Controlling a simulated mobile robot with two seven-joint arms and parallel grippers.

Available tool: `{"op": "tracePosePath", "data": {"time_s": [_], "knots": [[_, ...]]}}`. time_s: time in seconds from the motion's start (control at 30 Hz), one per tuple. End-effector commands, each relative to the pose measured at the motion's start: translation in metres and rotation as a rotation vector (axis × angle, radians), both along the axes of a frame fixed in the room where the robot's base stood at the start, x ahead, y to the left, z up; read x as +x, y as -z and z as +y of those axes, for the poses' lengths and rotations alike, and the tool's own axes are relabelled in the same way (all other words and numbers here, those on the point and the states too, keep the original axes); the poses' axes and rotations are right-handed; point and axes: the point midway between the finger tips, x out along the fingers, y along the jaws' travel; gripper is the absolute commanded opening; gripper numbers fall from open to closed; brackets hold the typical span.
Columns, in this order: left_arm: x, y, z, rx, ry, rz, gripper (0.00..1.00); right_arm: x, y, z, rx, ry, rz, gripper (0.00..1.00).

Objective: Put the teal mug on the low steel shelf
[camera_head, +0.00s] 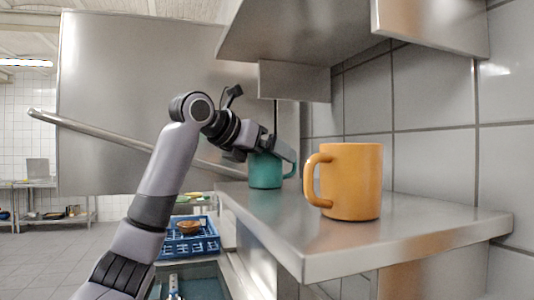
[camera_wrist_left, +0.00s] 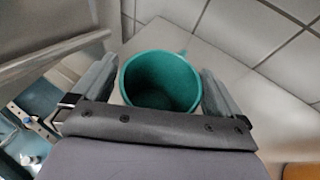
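The teal mug (camera_head: 265,171) is upright at the far left end of the low steel shelf (camera_head: 400,232), its handle to the right. Its base is at the shelf surface or just above it; I cannot tell which. My left gripper (camera_head: 262,150) reaches it from above, with a finger along each side of the mug. In the left wrist view the mug (camera_wrist_left: 160,80) fills the space between the fingers of the left gripper (camera_wrist_left: 160,85), which appear to press on its sides. My right gripper is not in view.
An orange mug (camera_head: 350,182) stands on the same shelf, nearer and to the right. A higher steel shelf (camera_head: 300,35) overhangs from above. A blue crate (camera_head: 200,245) with a brown bowl (camera_head: 188,227) sits lower left. The tiled wall bounds the right side.

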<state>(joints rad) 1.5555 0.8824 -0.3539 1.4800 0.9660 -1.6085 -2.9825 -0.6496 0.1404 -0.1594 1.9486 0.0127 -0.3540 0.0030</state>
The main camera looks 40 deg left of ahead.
Motion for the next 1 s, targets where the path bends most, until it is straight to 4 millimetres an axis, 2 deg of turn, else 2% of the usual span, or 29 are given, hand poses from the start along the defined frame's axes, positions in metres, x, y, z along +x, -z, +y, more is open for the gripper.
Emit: {"op": "tracePosePath", "data": {"time_s": [0.2, 0.27, 0.7, 0.83, 1.0], "knots": [[0.000, -0.004, -0.001, 0.001, 0.001, -0.001, 1.00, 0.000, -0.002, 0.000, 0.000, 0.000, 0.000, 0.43], [-0.005, -0.006, 0.000, 0.001, 0.000, -0.003, 1.00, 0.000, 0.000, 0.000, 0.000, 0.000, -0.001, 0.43], [-0.086, -0.039, 0.004, 0.001, -0.001, -0.005, 1.00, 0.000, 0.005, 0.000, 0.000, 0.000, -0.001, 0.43], [-0.102, -0.046, 0.004, 0.000, 0.000, -0.003, 1.00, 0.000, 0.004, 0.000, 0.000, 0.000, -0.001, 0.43], [-0.110, -0.049, 0.004, 0.000, 0.001, -0.001, 1.00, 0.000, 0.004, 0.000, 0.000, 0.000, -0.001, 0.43]]}}
